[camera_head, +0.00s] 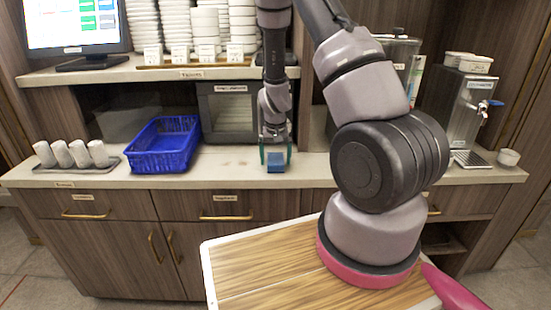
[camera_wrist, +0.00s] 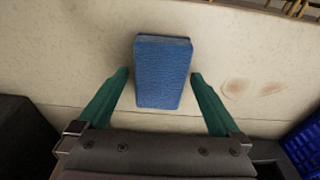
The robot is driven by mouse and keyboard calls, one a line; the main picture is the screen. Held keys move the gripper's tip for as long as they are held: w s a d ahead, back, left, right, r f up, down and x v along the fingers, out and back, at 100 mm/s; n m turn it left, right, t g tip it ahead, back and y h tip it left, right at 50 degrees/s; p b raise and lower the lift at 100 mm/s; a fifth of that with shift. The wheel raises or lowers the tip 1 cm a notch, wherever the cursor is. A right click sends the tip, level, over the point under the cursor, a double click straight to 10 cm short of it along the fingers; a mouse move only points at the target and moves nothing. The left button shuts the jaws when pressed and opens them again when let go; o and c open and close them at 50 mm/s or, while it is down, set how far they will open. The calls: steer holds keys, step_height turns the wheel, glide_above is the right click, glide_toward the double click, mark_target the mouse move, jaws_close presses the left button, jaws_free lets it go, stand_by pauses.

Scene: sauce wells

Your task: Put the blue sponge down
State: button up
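The blue sponge (camera_head: 276,167) lies on the counter close to its front edge. In the wrist view the sponge (camera_wrist: 163,70) lies flat, its near end between my fingertips. My gripper (camera_head: 276,150) is over the sponge, pointing down. In the wrist view my gripper's (camera_wrist: 160,76) green fingers are spread wider than the sponge. A gap shows on the left side and a narrower one on the right, so it is open and holds nothing.
The counter (camera_head: 315,170) has brownish stains (camera_wrist: 253,88) beside the sponge. A blue basket (camera_head: 163,145) and a tray of rolled white towels (camera_head: 75,154) stand left. A dark appliance (camera_head: 230,112) stands behind. A steel dispenser (camera_head: 462,105) stands right.

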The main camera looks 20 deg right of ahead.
step_height(320, 180, up, 13)
steer(key=s, duration=0.2)
step_height(320, 180, up, 19)
steer(key=t+y, duration=0.3)
glide_above(275, 161)
steer(key=s+a, duration=0.2)
steer(key=s, duration=0.7)
steer(key=s+r+t, duration=0.2)
steer(key=s+r, duration=0.7)
steer(key=s, duration=0.4)
steer(key=shift+a+m, duration=0.3)
steer(key=shift+a, duration=0.1)
